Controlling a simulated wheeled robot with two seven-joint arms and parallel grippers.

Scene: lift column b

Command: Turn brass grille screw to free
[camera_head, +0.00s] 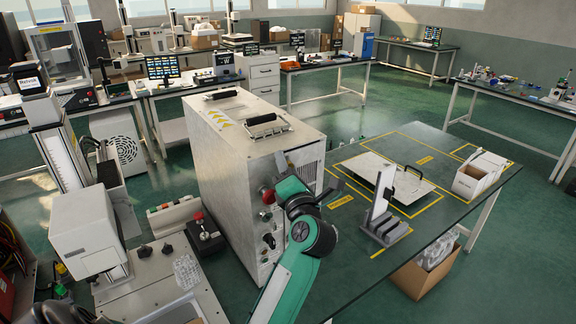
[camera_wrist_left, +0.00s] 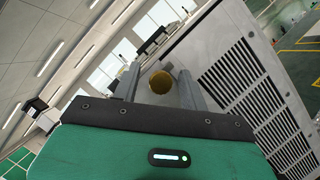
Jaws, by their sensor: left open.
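The brass grille screw (camera_wrist_left: 161,82) shows in the left wrist view as a round, gold-coloured head against the pale panel, left of the slotted grille (camera_wrist_left: 255,92). My left gripper (camera_wrist_left: 159,73) is open, with one grey finger on each side of the screw and a gap on both sides. I cannot tell how deep the fingers reach along it. In the head view my left gripper (camera_head: 281,164) is at the front corner of the grey metal cabinet (camera_head: 228,160), and the screw is hidden there. My right gripper is not in view.
The green-topped table (camera_head: 428,220) to the right holds a flat white panel (camera_head: 378,170), a grey stand (camera_head: 385,230) and a white open box (camera_head: 480,172). A red knob (camera_head: 268,195) and other controls sit on the cabinet face close to my arm.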

